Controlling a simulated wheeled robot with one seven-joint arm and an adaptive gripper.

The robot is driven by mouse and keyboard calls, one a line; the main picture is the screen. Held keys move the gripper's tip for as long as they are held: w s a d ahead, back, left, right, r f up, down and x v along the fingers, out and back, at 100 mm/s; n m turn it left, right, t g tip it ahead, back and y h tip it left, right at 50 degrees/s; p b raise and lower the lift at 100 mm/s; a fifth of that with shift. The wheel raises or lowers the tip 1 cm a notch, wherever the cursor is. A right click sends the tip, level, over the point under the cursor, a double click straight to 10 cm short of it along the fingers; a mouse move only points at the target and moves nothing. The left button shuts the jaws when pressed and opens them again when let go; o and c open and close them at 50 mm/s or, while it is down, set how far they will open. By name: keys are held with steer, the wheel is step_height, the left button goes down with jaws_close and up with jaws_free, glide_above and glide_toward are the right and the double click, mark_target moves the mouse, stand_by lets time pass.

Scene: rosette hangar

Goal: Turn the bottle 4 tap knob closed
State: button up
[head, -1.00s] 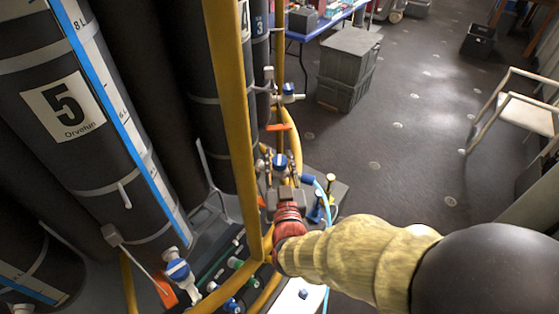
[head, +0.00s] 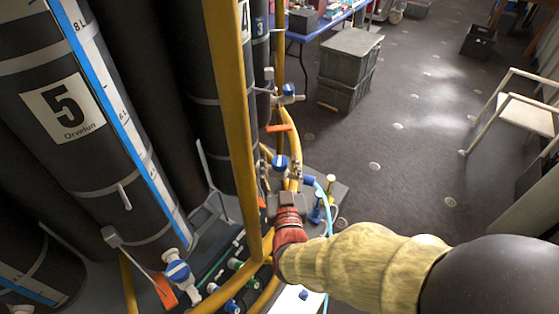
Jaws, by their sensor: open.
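Bottle 4 is a tall dark cylinder (head: 222,120), largely hidden behind a yellow upright pole; part of its "4" label shows at the top. A tap with a blue knob (head: 280,163) sits low beside it, apparently bottle 4's tap. My gripper (head: 285,193), grey beyond a red wrist section, is open just below and in front of this knob in the picture. Its fingertips are small and partly hidden, so I cannot tell whether they touch the tap. The knob's exact turn is too small to read.
Bottle 5 (head: 135,165) and its blue-and-white tap (head: 177,272) stand at left. The yellow pole (head: 235,130) rises close left of my gripper. Another blue tap (head: 288,90) is farther back. Blue and yellow posts (head: 330,190) and a light-blue hose are close right. Open floor lies beyond.

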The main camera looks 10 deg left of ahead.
mark_target(284, 168)
steer(key=v, duration=1)
steer(key=shift+s+d, duration=0.15)
steer(key=shift+s, duration=0.2)
steer(key=shift+w+r, duration=0.1)
steer(key=shift+r, duration=0.05)
steer(key=w+n+g+y+p, duration=0.1)
steer(key=y+p, duration=0.1)
steer(key=p, duration=0.2)
steer(key=w+d+n+g+y+p, duration=0.1)
steer(key=w+n+y+p, duration=0.1)
steer(key=p, duration=0.3)
steer(key=w+n+g+y+p, duration=0.1)
steer(key=w+y+p, duration=0.1)
steer(key=p, duration=0.3)
steer(key=shift+w+d+f+n+g, duration=0.2)
steer(key=shift+f+n+g, duration=0.1)
steer(key=shift+f, duration=0.05)
steer(key=shift+x, duration=3.9)
steer(key=shift+c, duration=1.4)
